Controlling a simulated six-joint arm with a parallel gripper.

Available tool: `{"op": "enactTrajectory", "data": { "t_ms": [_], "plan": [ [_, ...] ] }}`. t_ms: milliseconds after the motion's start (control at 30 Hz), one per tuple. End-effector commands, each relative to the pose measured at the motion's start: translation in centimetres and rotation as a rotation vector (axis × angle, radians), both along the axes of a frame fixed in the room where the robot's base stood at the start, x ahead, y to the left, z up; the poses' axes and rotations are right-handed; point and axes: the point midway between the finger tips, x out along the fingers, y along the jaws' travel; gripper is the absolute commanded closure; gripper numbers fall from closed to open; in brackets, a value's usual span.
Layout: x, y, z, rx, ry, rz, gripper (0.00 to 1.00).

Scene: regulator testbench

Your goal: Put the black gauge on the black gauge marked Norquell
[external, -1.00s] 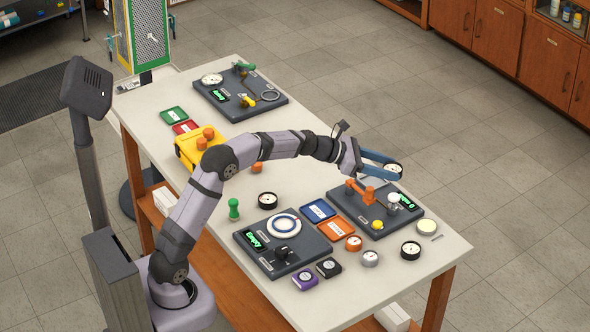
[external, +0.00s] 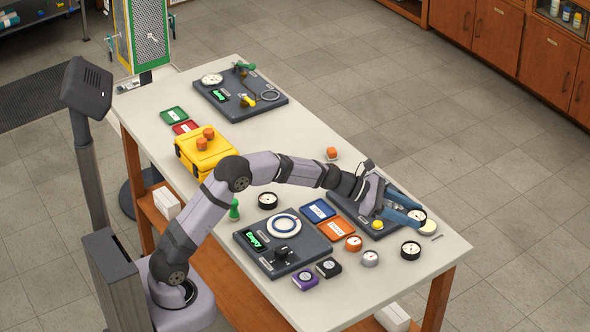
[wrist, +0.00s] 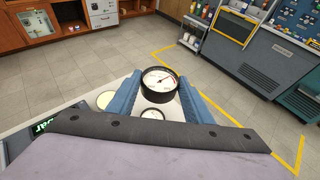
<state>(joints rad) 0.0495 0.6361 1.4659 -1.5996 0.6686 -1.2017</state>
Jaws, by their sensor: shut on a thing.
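My gripper (external: 410,212) is shut on a black gauge (wrist: 158,84) with a white face, held between its blue fingers above the table. The held gauge also shows at the fingertips in the external view (external: 418,213). Another black gauge with a white face (external: 411,250) stands on the table below and in front of the gripper. In the wrist view a gauge (wrist: 152,114) shows partly behind the held one, apart from it. A further black gauge (external: 268,200) stands near the table's middle. No Norquell marking is legible on any gauge.
A pale yellow disc (external: 428,227) lies beside the right testbench panel (external: 350,205). A silver gauge (external: 370,258) and an orange gauge (external: 353,243) stand nearby. Blue (external: 318,210) and orange (external: 335,229) trays lie left of them.

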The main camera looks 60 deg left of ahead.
Motion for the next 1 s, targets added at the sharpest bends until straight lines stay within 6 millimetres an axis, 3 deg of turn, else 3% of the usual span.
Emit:
{"op": "enactTrajectory", "data": {
  "t_ms": [433,767,1000],
  "plan": [
    [0.0,0.0,-5.4,0.0,0.003,0.001,0.79],
    [0.0,0.0,-6.6,0.0,0.0,0.0,0.79],
    [0.0,0.0,-9.3,-0.001,0.002,0.0,0.79]
  ]
}}
